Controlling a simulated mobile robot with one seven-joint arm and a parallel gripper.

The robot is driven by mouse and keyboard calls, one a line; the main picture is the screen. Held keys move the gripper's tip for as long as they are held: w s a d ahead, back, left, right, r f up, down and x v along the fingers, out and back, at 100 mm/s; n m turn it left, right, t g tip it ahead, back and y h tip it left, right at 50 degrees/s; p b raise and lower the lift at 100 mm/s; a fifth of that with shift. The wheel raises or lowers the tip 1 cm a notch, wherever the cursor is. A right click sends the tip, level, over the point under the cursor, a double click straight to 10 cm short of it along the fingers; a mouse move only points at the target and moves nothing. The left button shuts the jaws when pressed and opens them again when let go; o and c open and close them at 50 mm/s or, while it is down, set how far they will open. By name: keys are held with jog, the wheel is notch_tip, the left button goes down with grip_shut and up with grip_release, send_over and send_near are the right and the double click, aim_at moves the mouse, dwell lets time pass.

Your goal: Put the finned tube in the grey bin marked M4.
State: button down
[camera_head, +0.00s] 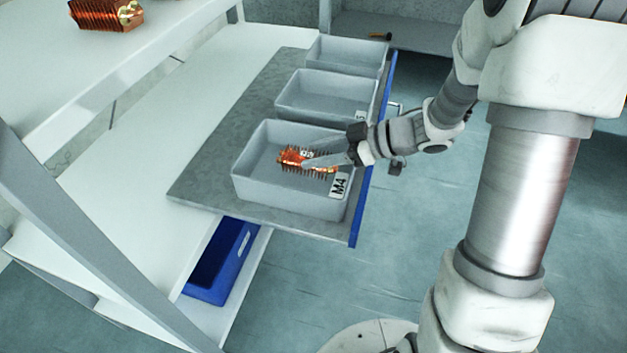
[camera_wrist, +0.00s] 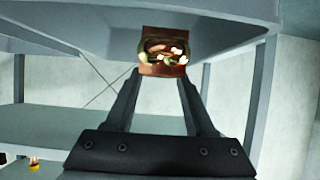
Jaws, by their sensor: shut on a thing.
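The finned tube (camera_head: 296,156) is a copper-coloured piece with many thin fins. My gripper (camera_head: 306,164) is shut on it, reaching in from the right. The tube shows over the inside of the grey bin marked M4 (camera_head: 245,187), the nearest of the bins. I cannot tell its exact height above the bin floor. In the wrist view the tube (camera_wrist: 163,50) shows end-on, with its shiny opening, between the tips of my gripper (camera_wrist: 162,75). The bin's M4 label (camera_head: 339,186) faces the front right.
Two more grey bins (camera_head: 285,93) (camera_head: 318,50) stand behind on the same grey board (camera_head: 200,185), which has a blue edge. Another copper finned piece (camera_head: 105,14) lies on the upper white shelf (camera_head: 150,50). A blue bin (camera_head: 225,262) sits below.

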notch_tip(320, 180, down, 7)
jog(key=b, duration=0.2)
jog(key=shift+r+b, duration=0.2)
jog(key=shift+b, duration=0.2)
jog(key=shift+f, duration=0.1)
jog(key=shift+c, duration=1.3)
grip_release()
jog(key=shift+f, duration=0.1)
